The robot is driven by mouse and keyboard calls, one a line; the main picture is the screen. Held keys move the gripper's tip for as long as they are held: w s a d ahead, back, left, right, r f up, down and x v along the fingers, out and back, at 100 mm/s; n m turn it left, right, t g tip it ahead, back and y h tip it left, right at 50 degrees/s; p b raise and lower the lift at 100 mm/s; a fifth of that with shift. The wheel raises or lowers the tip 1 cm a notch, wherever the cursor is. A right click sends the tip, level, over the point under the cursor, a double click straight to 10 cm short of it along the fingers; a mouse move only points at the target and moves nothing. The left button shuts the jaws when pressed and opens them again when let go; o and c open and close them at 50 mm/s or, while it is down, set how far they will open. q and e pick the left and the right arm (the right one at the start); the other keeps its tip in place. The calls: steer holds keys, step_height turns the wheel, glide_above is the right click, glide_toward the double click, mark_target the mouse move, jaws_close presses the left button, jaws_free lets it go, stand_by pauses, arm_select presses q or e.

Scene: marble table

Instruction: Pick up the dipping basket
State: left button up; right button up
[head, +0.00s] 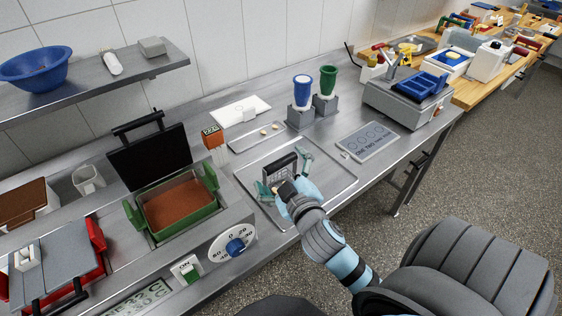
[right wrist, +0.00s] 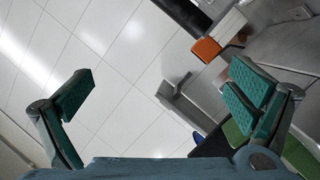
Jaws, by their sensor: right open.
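My right gripper (head: 286,174) is over the shallow metal tray (head: 338,189) at the middle of the counter, its teal fingers spread wide. A small dark slotted piece (head: 280,166) shows between its fingers in the head view; I cannot tell whether it is the dipping basket or part of my gripper. A green tank (head: 181,217) with brown contents and green side handles stands to the left. No basket can be made out with certainty. My left gripper is not in view.
A black lid (head: 148,152) stands raised behind the tank, with a dial (head: 234,244) in front. An orange box (head: 212,137) stands behind the tray; it also shows in the right wrist view (right wrist: 207,49). Blue (head: 302,90) and green (head: 327,80) cups stand behind.

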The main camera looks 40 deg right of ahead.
steer(key=w+a+r+n+t+y, duration=0.1)
steer(key=w+a+r+n+t, duration=0.15)
steer(key=r, duration=0.35)
steer(key=w+a+r+n+t+y, duration=0.1)
steer(key=r+n+t+y, duration=0.15)
steer(key=r, duration=0.35)
steer(key=a+r+n+g+y, duration=0.3)
steer(key=a+n+y, duration=0.45)
steer(key=n, duration=0.45)
steer(key=a+r+n+g+y, duration=0.25)
steer(key=a+n+y, duration=0.35)
steer(key=n+y, duration=0.45)
steer(key=n+g+h, duration=0.4)
steer(key=g+h, duration=0.6)
steer(key=h, duration=0.7)
glide_toward(279, 160)
steer(key=shift+g+y, duration=0.25)
steer(key=b+x, duration=0.7)
steer(key=x, duration=0.1)
steer(key=shift+w+d+f+b, duration=0.1)
steer(key=shift+d+b, duration=0.05)
steer(key=shift+b, duration=0.25)
steer(key=x, duration=0.5)
steer(key=shift+d+f, duration=0.25)
steer(key=shift+f, duration=0.05)
steer(key=shift+w+a+f, duration=0.1)
steer(key=shift+c, duration=0.6)
